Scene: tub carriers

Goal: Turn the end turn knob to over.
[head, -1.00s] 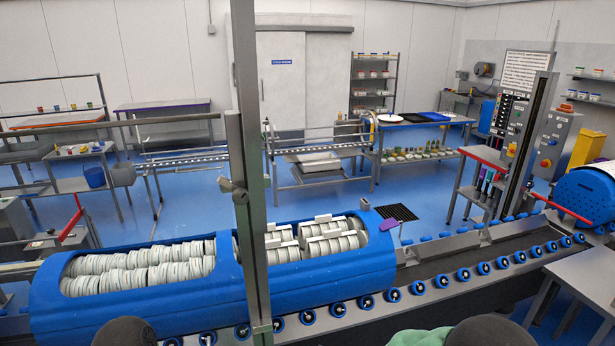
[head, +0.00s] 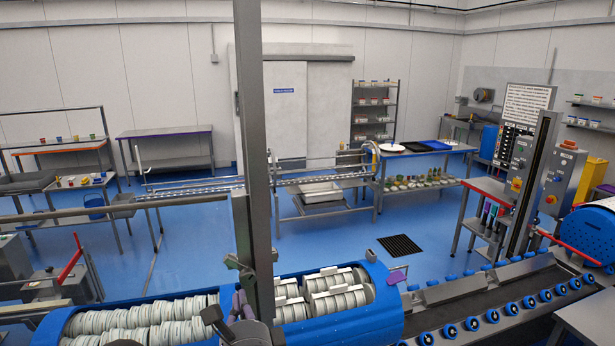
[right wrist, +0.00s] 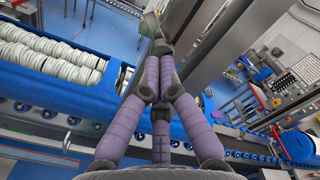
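I cannot tell which control is the end turn knob, as the labels are too small to read. A grey control box (head: 564,178) with a red-and-yellow knob (head: 550,198) stands at the right. A tall control panel (head: 520,130) beside it carries several small controls and another red-and-yellow knob (head: 516,184). My right gripper (head: 222,290) is low in the head view, by the upright post and above the blue tub housing, far left of these controls. My left gripper is not in view.
A grey post (head: 254,150) rises close in front. The blue housing (head: 360,325) with rows of white discs and the roller conveyor (head: 480,320) run along the front. A blue drum (head: 590,240) stands at the right.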

